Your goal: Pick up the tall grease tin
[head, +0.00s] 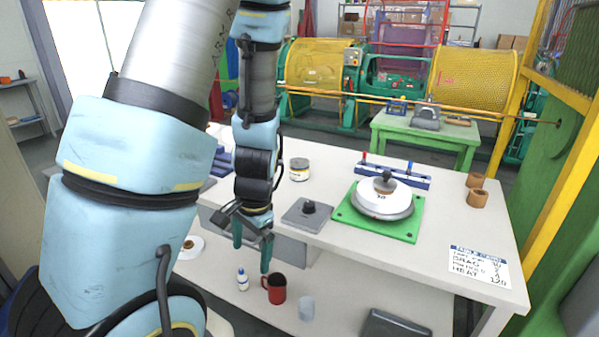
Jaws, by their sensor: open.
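A round tin (299,169) with a pale body, a yellowish band and a dark top edge stands upright on the white table, just right of my forearm. It looks like a grease tin, but its label is too small to read. No other tin shows clearly. My gripper (252,246) points down with its two teal fingers apart and nothing between them. It appears in front of the table's near edge, lower and left of the tin, and clear of it. My arm hides part of the table's left side.
A grey plate with a dark knob (307,213) lies near the table's front edge. A green board (351,224) carries a white spool. The lower shelf holds a red mug (275,289), a small bottle (242,280) and a clear cup (306,309).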

